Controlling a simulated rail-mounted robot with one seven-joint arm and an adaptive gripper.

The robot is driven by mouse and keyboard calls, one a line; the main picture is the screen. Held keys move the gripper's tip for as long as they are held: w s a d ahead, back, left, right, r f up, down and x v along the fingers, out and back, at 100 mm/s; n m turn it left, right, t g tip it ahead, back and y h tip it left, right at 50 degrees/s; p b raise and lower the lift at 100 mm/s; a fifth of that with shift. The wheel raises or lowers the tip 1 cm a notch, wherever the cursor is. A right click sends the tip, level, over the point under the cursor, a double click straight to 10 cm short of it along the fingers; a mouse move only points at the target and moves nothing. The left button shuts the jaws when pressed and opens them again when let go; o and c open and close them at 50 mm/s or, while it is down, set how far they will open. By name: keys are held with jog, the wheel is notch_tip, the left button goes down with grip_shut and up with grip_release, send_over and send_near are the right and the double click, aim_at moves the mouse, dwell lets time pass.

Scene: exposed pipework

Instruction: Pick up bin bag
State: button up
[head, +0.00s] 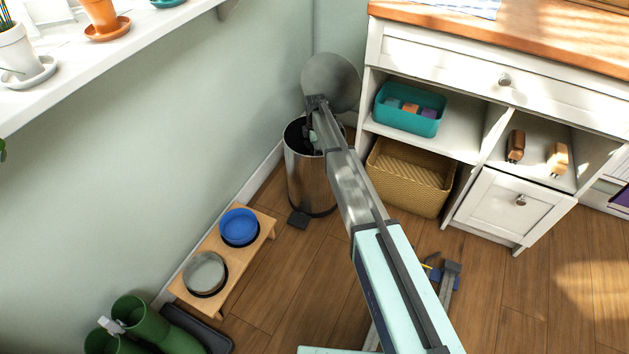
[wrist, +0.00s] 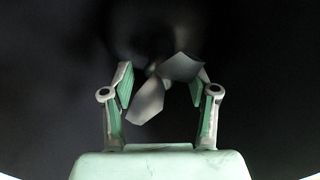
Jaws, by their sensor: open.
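A metal pedal bin (head: 310,185) stands against the wall by the cabinet, with its round lid (head: 330,82) raised. My arm reaches down into its mouth, and my gripper (head: 314,138) is inside, mostly hidden by the arm and rim. In the wrist view my gripper (wrist: 161,85) is open, with its two fingers apart. Two pale grey flaps, which look like the tied ends of the bin bag (wrist: 147,101), show between and just beyond the fingers. The rest of the bag is lost in the dark around them. I cannot tell if the fingers touch it.
A white cabinet (head: 440,55) with a teal box (head: 408,122) and a wicker basket (head: 410,178) stands right of the bin. A wooden stand with a blue bowl (head: 239,226) and a grey bowl (head: 205,273) lies in front. A plant shelf (head: 120,50) overhangs at left.

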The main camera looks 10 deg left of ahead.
notch_tip(320, 180, down, 4)
jog(key=shift+r+b, duration=0.2)
jog(key=shift+b, duration=0.25)
jog(key=shift+c, duration=0.4)
grip_shut()
jog(key=shift+r, duration=0.1)
